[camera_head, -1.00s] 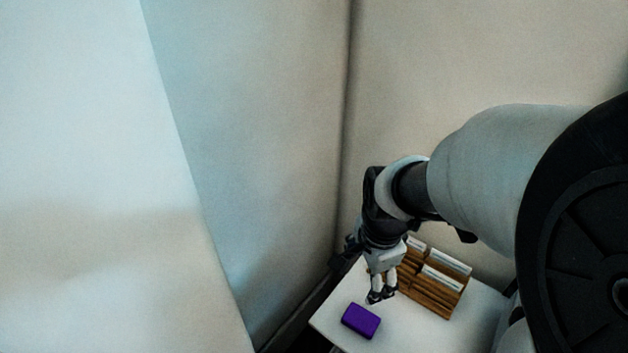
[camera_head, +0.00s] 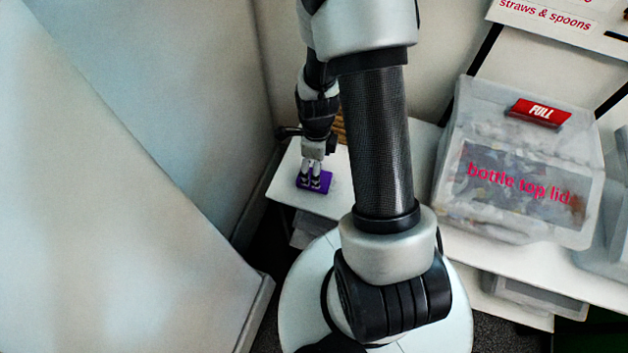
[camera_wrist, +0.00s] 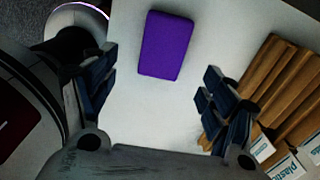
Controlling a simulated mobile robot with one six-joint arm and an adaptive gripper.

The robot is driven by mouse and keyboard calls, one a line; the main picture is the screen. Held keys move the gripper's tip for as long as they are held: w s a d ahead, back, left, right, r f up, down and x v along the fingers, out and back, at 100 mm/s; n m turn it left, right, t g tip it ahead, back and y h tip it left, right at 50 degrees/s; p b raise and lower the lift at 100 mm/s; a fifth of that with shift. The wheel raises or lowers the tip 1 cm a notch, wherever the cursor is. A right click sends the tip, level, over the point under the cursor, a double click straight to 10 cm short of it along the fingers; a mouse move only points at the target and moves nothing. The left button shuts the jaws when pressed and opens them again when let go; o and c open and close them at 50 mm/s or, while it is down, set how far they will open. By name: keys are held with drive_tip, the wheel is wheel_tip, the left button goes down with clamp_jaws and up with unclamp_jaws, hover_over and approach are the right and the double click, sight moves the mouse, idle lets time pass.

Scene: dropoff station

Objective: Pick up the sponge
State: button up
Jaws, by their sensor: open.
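The purple sponge (camera_head: 326,181) lies flat on the white table (camera_head: 290,184) in the head view, partly hidden by my gripper (camera_head: 315,183). In the wrist view the whole sponge (camera_wrist: 165,46) shows at the top middle, a little beyond my fingertips and between their lines. My gripper (camera_wrist: 155,90) is open and empty, with its fingers wide apart. The gap between the fingers is wider than the sponge. Nothing shows the fingers touching the sponge, and the height above the table is hard to tell.
A brown wooden holder (camera_wrist: 275,95) with white labels stands to the right of the sponge, close to my right finger. In the head view a clear bin marked "bottle top lid" (camera_head: 480,200) stands farther right. A wall (camera_head: 180,90) is close on the left.

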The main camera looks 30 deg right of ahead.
sight(325, 177)
drive_tip(key=shift+w+d+f+b, duration=0.1)
drive_tip(key=shift+f+b, duration=0.55)
drive_tip(key=shift+f, duration=1.15)
drive_tip(key=shift+w+d+f+b, duration=0.1)
drive_tip(key=shift+f+b, duration=0.5)
drive_tip(key=shift+f, duration=1.15)
drive_tip(key=shift+s, duration=0.1)
drive_tip(key=shift+c, duration=0.3)
drive_tip(key=c, duration=0.8)
